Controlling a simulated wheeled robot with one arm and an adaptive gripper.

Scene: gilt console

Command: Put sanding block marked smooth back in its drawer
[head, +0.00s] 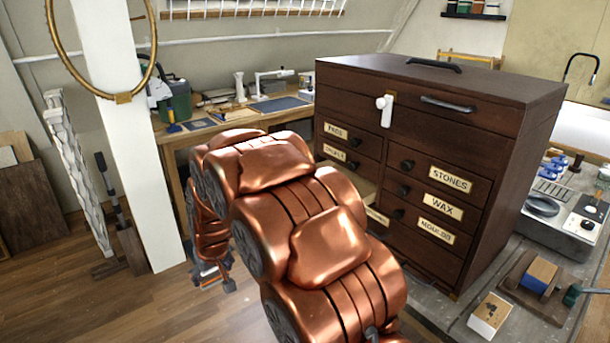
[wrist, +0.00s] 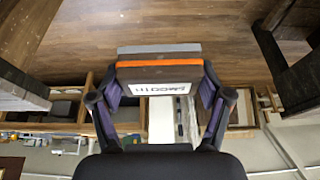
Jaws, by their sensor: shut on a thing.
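My gripper (wrist: 160,92) is shut on the sanding block (wrist: 160,68), which has a grey layer, an orange layer and a pale face with dark lettering that appears upside down in the wrist view. The fingers press its two sides, clear of any surface that I can see. The dark wooden drawer chest (head: 455,150) stands at the right. One left-column drawer (head: 358,184) is pulled out, its pale inside partly showing; my arm hides its front.
Drawers labelled STONES (head: 450,179), WAX (head: 445,207) and PADS (head: 336,131) are shut. A white post (head: 125,140) stands left of my arm. Open floor is at left.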

